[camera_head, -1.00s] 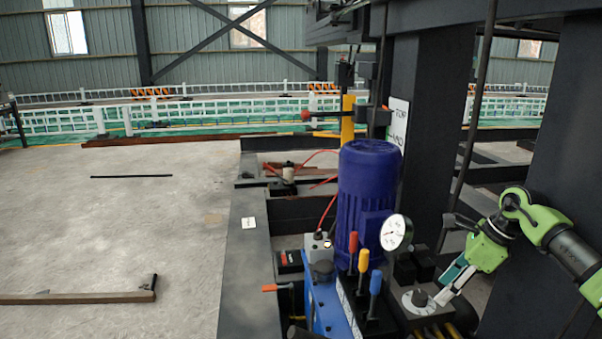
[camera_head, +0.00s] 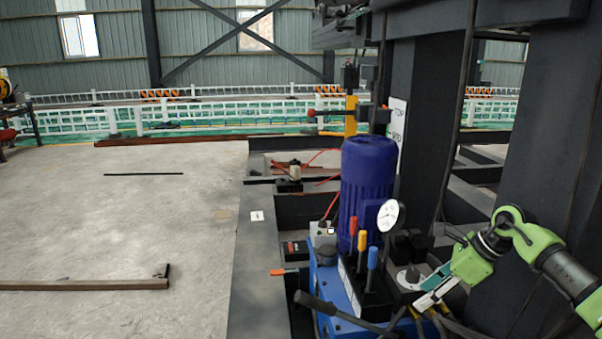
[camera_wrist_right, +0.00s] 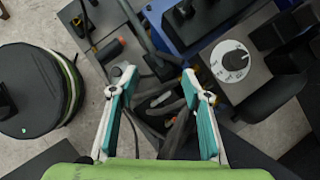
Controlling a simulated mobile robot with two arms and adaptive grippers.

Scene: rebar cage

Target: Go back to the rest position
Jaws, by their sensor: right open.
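My right gripper (camera_head: 428,292) is at the lower right of the head view, at the end of my green and black arm. It is beside the hydraulic unit, close to a grey box with a round dial (camera_head: 408,279). In the right wrist view the two teal-padded fingers of my right gripper (camera_wrist_right: 157,82) are spread apart with nothing held between them. Cables and hoses (camera_wrist_right: 178,125) lie below and beyond the fingers, and the dial (camera_wrist_right: 231,61) is to their right. My left gripper does not show in the head view.
The blue motor (camera_head: 367,185) stands on the hydraulic unit with a pressure gauge (camera_head: 389,216), coloured levers (camera_head: 362,241) and a black handle (camera_head: 335,309). Dark steel columns (camera_head: 433,130) rise behind my right arm. The concrete floor (camera_head: 130,230) on the left is mostly clear.

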